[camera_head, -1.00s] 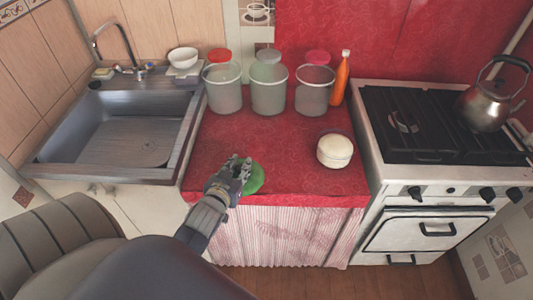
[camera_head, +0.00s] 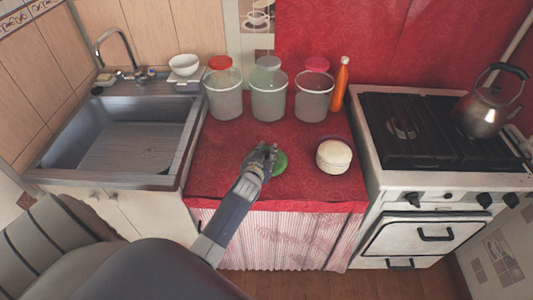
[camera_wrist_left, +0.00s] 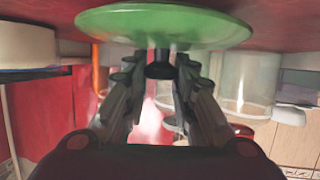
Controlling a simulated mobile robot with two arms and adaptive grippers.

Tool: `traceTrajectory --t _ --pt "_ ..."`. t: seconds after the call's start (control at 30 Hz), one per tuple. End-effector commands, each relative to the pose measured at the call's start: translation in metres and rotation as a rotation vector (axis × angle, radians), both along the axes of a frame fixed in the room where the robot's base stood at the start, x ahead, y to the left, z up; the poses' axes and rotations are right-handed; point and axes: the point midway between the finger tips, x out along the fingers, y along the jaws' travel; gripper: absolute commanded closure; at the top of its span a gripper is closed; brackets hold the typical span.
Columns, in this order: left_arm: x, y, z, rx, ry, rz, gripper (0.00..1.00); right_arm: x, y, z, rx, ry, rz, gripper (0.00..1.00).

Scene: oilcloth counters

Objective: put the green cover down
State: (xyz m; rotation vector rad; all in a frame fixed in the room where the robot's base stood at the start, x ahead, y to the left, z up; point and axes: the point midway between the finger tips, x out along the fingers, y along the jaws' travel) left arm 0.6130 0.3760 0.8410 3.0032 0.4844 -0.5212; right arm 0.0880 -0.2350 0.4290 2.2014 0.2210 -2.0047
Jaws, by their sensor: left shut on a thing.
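The green cover (camera_head: 281,163) is a round, shallow disc over the front middle of the red counter. In the left wrist view it fills the top of the picture (camera_wrist_left: 165,22), with a small dark knob (camera_wrist_left: 160,63). My left gripper (camera_head: 263,154) is shut on that knob; its fingers (camera_wrist_left: 160,75) lie on either side of it. The cover is close to the red counter surface; I cannot tell whether it touches. The gripper hides part of the cover in the head view. My right gripper is not in view.
A white round pot (camera_head: 334,156) stands just right of the cover. Three clear containers (camera_head: 268,101) and an orange bottle (camera_head: 340,84) line the back. The sink (camera_head: 130,130) is left, the stove (camera_head: 420,125) right. The red counter (camera_head: 222,150) is bare left of the gripper.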

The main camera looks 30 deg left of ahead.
Motion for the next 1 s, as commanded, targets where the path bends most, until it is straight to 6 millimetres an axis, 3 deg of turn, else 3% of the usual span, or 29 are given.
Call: traceTrajectory --t 0.47,0.5,0.57,1.0 --pt "0.0003 0.0003 -0.0129 0.000 -0.003 0.000 1.00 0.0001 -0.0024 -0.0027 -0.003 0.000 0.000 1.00" --pt "0.0003 0.0004 -0.0126 0.000 -0.003 0.000 0.71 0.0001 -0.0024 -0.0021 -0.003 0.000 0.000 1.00" --pt "0.0001 0.0004 -0.0121 0.000 -0.002 0.000 0.57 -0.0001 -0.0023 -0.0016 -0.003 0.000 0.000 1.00" --pt "-0.0014 -0.0003 -0.0084 0.001 -0.002 0.000 0.55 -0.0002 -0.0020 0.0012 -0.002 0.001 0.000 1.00"
